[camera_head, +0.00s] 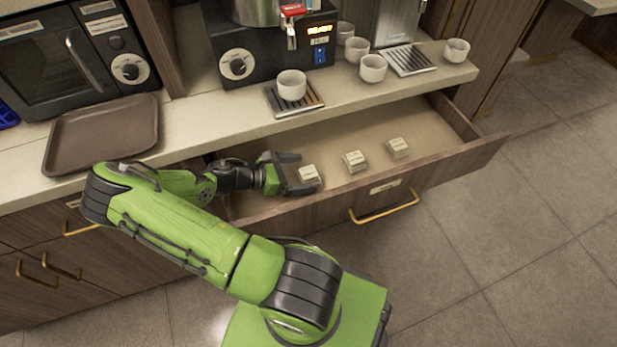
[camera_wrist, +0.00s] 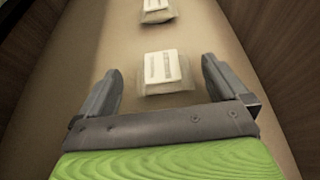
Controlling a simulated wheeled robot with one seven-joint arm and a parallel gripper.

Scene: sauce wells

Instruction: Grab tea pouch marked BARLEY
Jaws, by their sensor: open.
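Three small tea pouches with pale labels lie in a row in an open drawer: a left pouch (camera_head: 308,174), a middle pouch (camera_head: 354,161) and a right pouch (camera_head: 398,147). Their label print is too small to read, so I cannot tell which is marked BARLEY. My gripper (camera_head: 297,172) is inside the drawer, open, beside the left pouch. In the wrist view the nearest pouch (camera_wrist: 163,72) lies ahead, between the lines of the open fingers (camera_wrist: 158,90). Another pouch (camera_wrist: 156,10) lies farther off at the top edge. Nothing is in the gripper.
The open drawer (camera_head: 440,172) has a raised front wall and side walls close to my gripper. Above it, the counter (camera_head: 190,135) holds a brown tray (camera_head: 100,135), a coffee machine (camera_head: 270,50) and several white cups. The drawer's right end is clear.

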